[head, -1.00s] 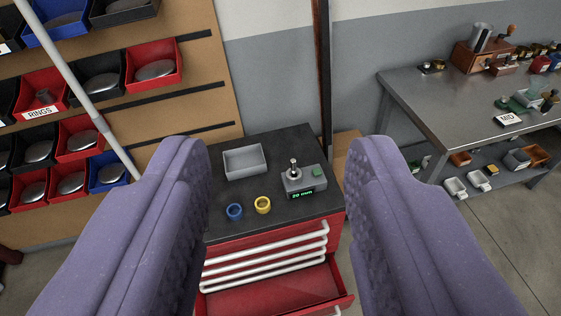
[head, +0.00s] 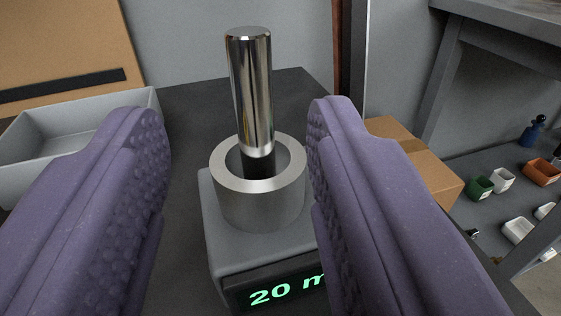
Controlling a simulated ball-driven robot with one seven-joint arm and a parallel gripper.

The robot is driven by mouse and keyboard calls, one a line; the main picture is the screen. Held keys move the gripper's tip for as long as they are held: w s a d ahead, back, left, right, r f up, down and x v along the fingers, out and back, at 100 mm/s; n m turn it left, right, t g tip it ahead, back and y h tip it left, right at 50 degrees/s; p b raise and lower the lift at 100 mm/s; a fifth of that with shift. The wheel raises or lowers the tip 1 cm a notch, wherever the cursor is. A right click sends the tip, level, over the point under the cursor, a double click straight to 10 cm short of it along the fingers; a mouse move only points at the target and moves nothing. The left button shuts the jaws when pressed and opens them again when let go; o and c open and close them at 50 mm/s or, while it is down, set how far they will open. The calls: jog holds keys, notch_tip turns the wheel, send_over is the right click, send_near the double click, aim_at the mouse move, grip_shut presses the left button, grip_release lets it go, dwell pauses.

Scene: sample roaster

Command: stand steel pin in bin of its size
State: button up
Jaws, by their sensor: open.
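The steel pin (head: 250,90) stands upright in a steel ring-shaped holder (head: 258,205) on top of a grey gauge block (head: 215,240). The block's display (head: 285,290) glows green with "20 m", its right end hidden behind my right finger. My gripper (head: 238,120) is open, its two purple padded fingers on either side of the pin and holder. The left finger stands clear of the pin; the right finger is close to the holder's right side, and I cannot tell whether it touches.
An empty grey tray (head: 130,103) lies at the left, partly behind the left finger. The dark cabinet top (head: 300,90) is bare behind the pin. A cardboard box (head: 425,160) and a shelf with small containers (head: 515,232) are at the right.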

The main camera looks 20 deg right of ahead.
aim_at(252, 95)
jog(key=shift+n+y, duration=0.3)
jog(key=w+b, duration=0.1)
jog(key=w, duration=0.1)
jog(key=w+d+b, duration=0.1)
jog(key=w, duration=0.1)
jog(key=w+d+b, duration=0.1)
jog(key=w, duration=0.1)
jog(key=shift+w+f, duration=0.3)
jog(key=shift+w, duration=0.1)
jog(key=shift+w+r, duration=0.1)
jog(key=shift+w, duration=0.15)
grip_shut()
